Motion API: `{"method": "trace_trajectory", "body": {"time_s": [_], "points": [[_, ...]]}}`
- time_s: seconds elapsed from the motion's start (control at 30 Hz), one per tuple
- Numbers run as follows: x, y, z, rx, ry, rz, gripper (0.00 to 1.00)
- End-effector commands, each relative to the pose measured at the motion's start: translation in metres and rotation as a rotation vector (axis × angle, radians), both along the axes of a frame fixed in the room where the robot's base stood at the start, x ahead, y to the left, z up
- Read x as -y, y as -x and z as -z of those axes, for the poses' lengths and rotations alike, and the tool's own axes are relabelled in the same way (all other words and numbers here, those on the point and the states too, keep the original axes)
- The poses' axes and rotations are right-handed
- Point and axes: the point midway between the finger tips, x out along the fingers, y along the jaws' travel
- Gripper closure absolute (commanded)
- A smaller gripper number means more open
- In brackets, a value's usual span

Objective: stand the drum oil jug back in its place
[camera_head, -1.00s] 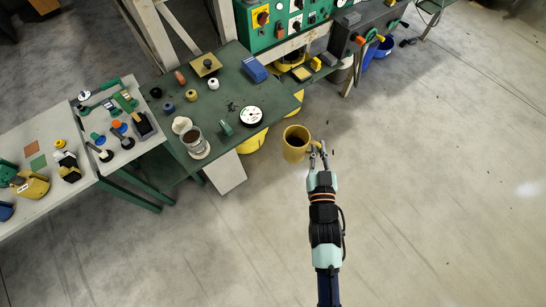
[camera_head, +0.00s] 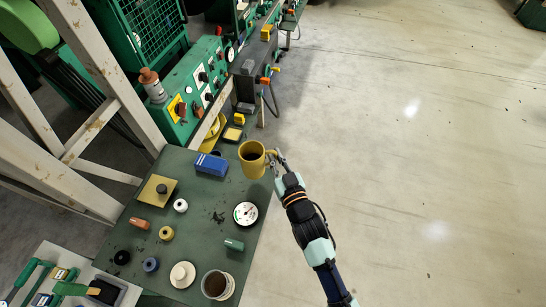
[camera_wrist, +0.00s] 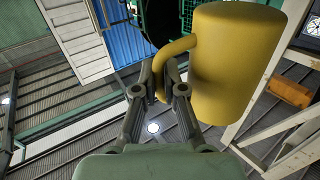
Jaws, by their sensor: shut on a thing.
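The drum oil jug is a yellow, open-topped jug (camera_head: 252,160) with a handle on its right side. My gripper (camera_head: 277,160) is shut on that handle and holds the jug upright in the head view, over or near the right edge of the green table (camera_head: 185,222). I cannot tell its height above the table. In the wrist view the jug (camera_wrist: 238,62) fills the upper right, and my gripper's fingers (camera_wrist: 165,88) close around its curved handle. No marked place for the jug can be made out.
On the table are a blue box (camera_head: 211,165), a white dial (camera_head: 245,213), a yellow plate (camera_head: 158,190), a glass jar (camera_head: 217,285) and several small spools. A green control panel (camera_head: 195,88) stands behind. Open floor lies to the right.

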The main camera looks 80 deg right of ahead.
Motion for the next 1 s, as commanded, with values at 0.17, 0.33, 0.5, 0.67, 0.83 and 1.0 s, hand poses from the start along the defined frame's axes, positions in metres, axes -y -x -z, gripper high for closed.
{"method": "trace_trajectory", "body": {"time_s": [0.17, 0.33, 0.5, 0.67, 0.83, 1.0], "points": [[0.000, 0.000, -0.001, 0.001, 0.002, 0.000, 1.00], [-0.001, 0.000, -0.001, 0.002, 0.001, -0.001, 1.00], [0.000, 0.000, 0.009, 0.001, 0.002, -0.001, 1.00], [-0.001, 0.000, 0.025, 0.001, 0.002, -0.001, 1.00], [-0.001, 0.000, 0.045, 0.002, 0.003, -0.001, 1.00], [-0.001, 0.000, 0.057, 0.001, 0.002, -0.001, 1.00]]}}
